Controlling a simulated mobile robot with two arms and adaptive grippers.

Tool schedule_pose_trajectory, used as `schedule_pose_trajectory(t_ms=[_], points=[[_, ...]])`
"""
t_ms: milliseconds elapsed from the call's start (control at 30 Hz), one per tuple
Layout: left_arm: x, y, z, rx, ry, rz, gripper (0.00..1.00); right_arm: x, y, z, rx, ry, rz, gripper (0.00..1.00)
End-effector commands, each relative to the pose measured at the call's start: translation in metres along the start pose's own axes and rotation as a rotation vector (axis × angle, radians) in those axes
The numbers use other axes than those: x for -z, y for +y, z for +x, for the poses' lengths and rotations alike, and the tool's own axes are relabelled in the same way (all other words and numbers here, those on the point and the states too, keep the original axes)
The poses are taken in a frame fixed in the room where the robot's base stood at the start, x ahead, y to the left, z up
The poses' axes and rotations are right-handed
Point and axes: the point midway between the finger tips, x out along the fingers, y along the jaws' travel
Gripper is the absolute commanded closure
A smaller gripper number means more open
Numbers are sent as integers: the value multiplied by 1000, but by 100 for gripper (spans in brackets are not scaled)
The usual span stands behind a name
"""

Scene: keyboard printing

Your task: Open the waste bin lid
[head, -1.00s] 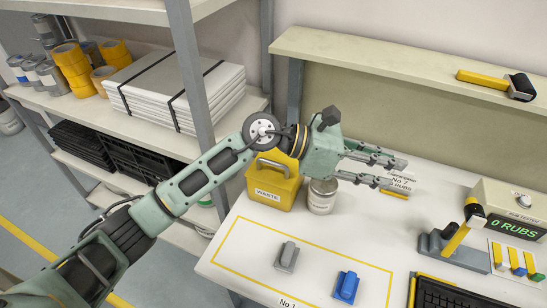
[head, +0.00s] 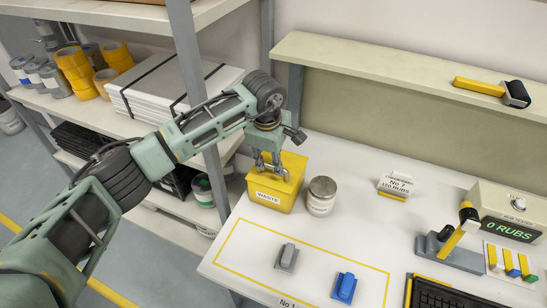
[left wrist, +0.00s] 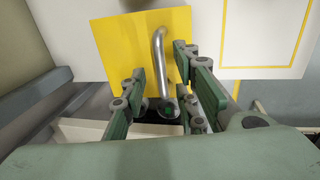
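The yellow waste bin (head: 272,195), labelled WASTE, stands at the back left of the table, and its lid looks shut. In the left wrist view, the lid (left wrist: 125,45) is a flat yellow panel with a curved metal handle (left wrist: 158,50). My left gripper (head: 270,170) points down just over the lid. In the left wrist view, its fingers (left wrist: 162,95) are apart on either side of the handle, with a gap on the left side and the right finger closer. Whether a finger touches the handle cannot be told. My right gripper is not in view.
A metal can (head: 321,196) stands close to the right of the bin. A shelf rack with white boards (head: 150,95) is behind and left of it. A grey block (head: 287,257) and a blue block (head: 345,287) lie inside the yellow outline on the table.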

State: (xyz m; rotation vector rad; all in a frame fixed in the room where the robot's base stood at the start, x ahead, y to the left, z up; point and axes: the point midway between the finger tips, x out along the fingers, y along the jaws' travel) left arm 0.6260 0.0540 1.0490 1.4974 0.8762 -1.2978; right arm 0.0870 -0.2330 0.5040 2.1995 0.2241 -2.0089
Motion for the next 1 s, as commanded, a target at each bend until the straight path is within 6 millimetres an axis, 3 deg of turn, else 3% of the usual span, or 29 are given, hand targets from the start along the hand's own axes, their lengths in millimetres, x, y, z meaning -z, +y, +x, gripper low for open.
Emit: schedule_pose_trajectory(t_ms=[200, 433, 767, 1000], points=[[-1, 0, 15, 0, -1, 1, 72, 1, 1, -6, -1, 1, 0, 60], [-1, 0, 17, -1, -1, 1, 72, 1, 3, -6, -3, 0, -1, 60], [0, 0, 16, -2, -1, 0, 100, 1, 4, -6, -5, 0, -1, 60], [0, 0, 16, -3, -2, 0, 100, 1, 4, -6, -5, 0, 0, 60]])
